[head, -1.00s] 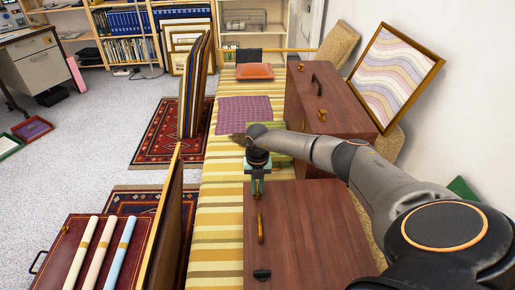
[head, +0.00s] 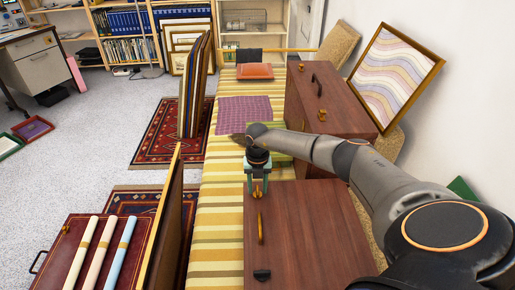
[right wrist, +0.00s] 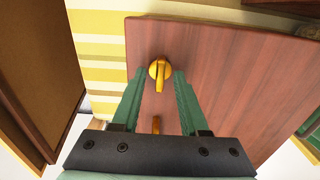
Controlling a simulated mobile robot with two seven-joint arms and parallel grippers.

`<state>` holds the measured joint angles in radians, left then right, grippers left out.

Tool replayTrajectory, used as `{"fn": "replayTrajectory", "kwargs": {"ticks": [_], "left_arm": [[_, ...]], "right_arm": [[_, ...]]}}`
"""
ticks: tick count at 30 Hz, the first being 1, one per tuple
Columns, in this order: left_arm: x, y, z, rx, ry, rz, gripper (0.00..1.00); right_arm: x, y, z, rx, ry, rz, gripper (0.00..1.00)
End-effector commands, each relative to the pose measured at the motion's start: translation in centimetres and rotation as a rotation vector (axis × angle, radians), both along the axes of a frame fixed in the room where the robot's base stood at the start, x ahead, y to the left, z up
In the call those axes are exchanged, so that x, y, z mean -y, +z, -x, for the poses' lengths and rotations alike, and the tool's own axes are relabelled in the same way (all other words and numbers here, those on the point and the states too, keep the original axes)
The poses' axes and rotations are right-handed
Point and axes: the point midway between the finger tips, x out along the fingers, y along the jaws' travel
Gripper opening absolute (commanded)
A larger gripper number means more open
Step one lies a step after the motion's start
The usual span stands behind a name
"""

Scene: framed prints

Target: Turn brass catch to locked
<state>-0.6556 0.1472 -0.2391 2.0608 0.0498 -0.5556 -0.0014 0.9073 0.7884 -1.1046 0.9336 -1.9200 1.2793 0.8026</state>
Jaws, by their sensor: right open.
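The brass catch (right wrist: 158,74) sits near the far end of the near reddish-brown wooden case's top (right wrist: 215,75). In the right wrist view its lever points toward the gripper's palm. My right gripper (right wrist: 160,80) is open, its two green fingers on either side of the catch, apparently without gripping it. In the head view the right gripper (head: 257,188) hangs over the far edge of the case (head: 310,225), with the catch (head: 257,191) partly seen between the fingers. My left gripper is not in view.
A long brass handle (head: 261,228) and a black fitting (head: 262,275) lie on the same case. A second wooden case (head: 330,100) stands behind, near my right arm. A framed panel (head: 162,220) stands upright on the left. Striped cloth (head: 220,220) lies between.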

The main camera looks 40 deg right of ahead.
Motion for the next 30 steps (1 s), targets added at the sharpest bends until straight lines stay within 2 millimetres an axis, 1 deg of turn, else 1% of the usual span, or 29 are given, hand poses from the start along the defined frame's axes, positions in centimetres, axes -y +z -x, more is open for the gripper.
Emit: {"fn": "replayTrajectory", "kwargs": {"ticks": [5, 12, 15, 18, 23, 30], "left_arm": [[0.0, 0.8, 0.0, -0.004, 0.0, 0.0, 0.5], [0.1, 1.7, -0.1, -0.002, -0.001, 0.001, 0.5], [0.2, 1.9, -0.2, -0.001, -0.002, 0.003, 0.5], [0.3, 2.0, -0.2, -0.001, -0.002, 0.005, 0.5], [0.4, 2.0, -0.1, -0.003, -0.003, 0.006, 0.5], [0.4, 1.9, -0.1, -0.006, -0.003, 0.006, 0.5]], "right_arm": [[0.1, 3.0, -0.1, 0.004, -0.001, 0.001, 0.44], [0.1, 8.2, -0.1, 0.004, -0.001, 0.001, 0.44], [0.1, 10.0, -0.1, 0.005, -0.002, 0.0, 0.44], [0.1, 11.3, -0.1, 0.004, -0.002, 0.0, 0.44], [0.1, 12.2, 0.0, 0.002, -0.001, 0.001, 0.44], [0.1, 12.3, 0.0, 0.001, -0.002, 0.0, 0.44]]}}
